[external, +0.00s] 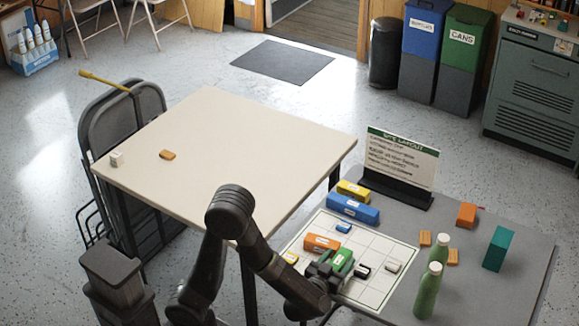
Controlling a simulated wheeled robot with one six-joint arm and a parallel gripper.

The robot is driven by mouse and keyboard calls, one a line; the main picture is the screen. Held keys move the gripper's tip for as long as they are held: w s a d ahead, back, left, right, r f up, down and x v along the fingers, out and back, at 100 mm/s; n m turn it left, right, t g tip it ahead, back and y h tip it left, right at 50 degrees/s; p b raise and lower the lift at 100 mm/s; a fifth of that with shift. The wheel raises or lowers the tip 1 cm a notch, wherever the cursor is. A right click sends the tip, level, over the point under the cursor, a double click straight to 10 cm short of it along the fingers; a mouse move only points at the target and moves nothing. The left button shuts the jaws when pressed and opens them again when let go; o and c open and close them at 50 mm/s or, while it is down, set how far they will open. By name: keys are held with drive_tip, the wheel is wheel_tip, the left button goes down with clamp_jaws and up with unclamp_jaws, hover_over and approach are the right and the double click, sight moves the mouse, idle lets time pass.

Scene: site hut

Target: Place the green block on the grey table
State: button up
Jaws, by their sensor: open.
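The green block (341,260) has a pale label and is at the white grid sheet on the grey table (470,290). My gripper (332,266) is open and low over the sheet, with its dark fingers close around the green block. The fingers partly hide the block, so I cannot tell whether they touch it or whether its underside rests on the sheet.
An orange block (321,243), a blue block (353,208) and a yellow block (353,190) are close by. Two green bottles (428,290), a teal block (498,248) and a sign (402,160) stand on the grey table. The cream table (230,140) is mostly clear.

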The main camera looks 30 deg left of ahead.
drive_tip(key=shift+o, duration=0.4)
drive_tip(key=s, duration=1.2)
